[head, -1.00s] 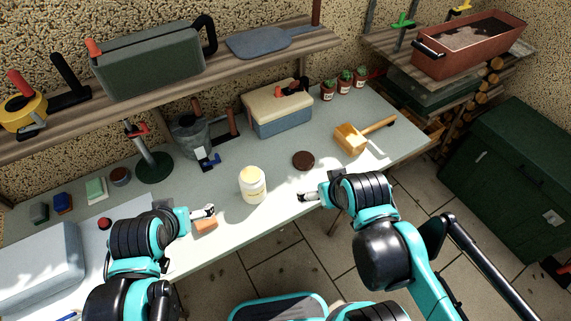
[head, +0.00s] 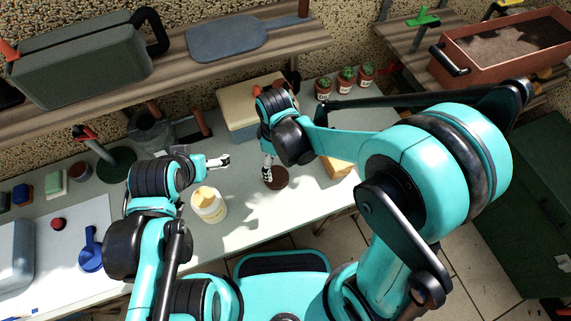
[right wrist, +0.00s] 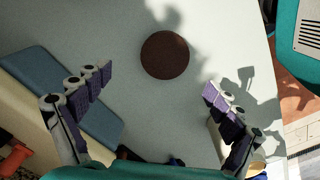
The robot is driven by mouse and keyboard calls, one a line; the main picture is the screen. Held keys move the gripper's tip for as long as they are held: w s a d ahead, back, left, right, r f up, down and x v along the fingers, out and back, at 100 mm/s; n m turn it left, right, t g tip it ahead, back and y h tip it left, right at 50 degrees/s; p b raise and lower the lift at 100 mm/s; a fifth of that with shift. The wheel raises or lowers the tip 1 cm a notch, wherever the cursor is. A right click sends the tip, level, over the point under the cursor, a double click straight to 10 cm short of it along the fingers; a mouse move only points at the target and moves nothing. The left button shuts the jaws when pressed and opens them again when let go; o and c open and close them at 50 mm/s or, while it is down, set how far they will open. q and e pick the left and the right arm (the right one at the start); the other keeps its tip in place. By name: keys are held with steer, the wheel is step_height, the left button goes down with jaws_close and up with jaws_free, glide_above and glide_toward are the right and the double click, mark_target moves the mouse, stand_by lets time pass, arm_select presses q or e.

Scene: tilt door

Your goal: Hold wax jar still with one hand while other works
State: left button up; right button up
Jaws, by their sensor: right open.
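The wax jar (head: 208,204), an open white jar with pale yellow contents, stands upright on the bench in the head view. A dark brown round disc (head: 279,180), like a lid, lies flat to its right; it also shows in the right wrist view (right wrist: 165,55). My left gripper (head: 223,161) is just behind and above the jar, apart from it; its jaw opening is unclear. My right gripper (head: 267,177) points down at the disc's left edge. In the right wrist view its fingers (right wrist: 157,85) are spread wide and empty, with the disc beyond them.
A cream and blue toolbox (head: 236,107) stands close behind my right gripper. A wooden mallet (head: 336,168) is partly hidden by my right arm. A blue tool (head: 91,250) lies at left. Bare bench lies between jar and disc.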

mark_target(276, 176)
steer(key=shift+f, duration=0.15)
steer(key=shift+a, duration=0.1)
steer(key=shift+f+b, duration=0.5)
steer(key=shift+f, duration=0.75)
steer(key=f+b, duration=0.2)
steer(key=f, duration=0.3)
steer(key=shift+s+a+f+b, duration=0.2)
steer(key=shift+s+b, duration=0.1)
steer(key=shift+b, duration=0.1)
steer(key=shift+r, duration=0.1)
steer(key=c, duration=0.9)
